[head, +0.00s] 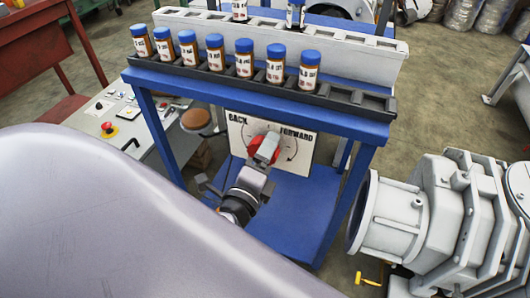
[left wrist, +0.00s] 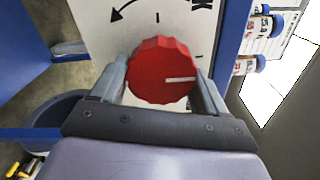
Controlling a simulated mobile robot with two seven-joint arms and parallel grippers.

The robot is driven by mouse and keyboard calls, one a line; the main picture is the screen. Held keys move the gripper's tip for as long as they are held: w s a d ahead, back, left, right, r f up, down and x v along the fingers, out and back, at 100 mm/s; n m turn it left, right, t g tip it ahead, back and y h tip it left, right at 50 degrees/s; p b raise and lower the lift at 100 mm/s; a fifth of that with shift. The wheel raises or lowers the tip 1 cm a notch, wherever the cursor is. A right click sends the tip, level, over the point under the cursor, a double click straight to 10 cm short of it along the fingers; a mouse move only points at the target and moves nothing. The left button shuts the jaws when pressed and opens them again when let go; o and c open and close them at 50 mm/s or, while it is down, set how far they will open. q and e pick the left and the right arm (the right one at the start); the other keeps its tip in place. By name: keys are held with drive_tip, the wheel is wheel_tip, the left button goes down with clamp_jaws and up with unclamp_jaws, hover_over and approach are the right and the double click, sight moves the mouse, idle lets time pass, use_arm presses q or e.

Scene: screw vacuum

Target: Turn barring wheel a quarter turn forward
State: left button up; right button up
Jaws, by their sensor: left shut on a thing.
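The red barring wheel (head: 264,147) is mounted on a white panel (head: 300,152) marked BACK on the left and FORWARD on the right, with curved arrows. In the left wrist view the ribbed wheel (left wrist: 150,68) sits between both fingers, its white pointer line toward the right finger. My left gripper (head: 265,152) is shut on the wheel, one finger on each side; the left wrist view also shows my left gripper (left wrist: 160,78). In the head view the gripper covers part of the wheel. My right gripper is not in view.
Blue-capped bottles (head: 244,60) stand in a dark rack (head: 340,99) above the panel on a blue frame (head: 260,94). A control panel with a red button (head: 108,128) is left. A large grey machine (head: 430,205) is close on the right.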

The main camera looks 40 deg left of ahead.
use_arm(q)
drive_tip(key=shift+r, duration=0.1)
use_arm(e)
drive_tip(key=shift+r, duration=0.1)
use_arm(q)
drive_tip(key=o, duration=1)
drive_tip(key=shift+c, duration=0.2)
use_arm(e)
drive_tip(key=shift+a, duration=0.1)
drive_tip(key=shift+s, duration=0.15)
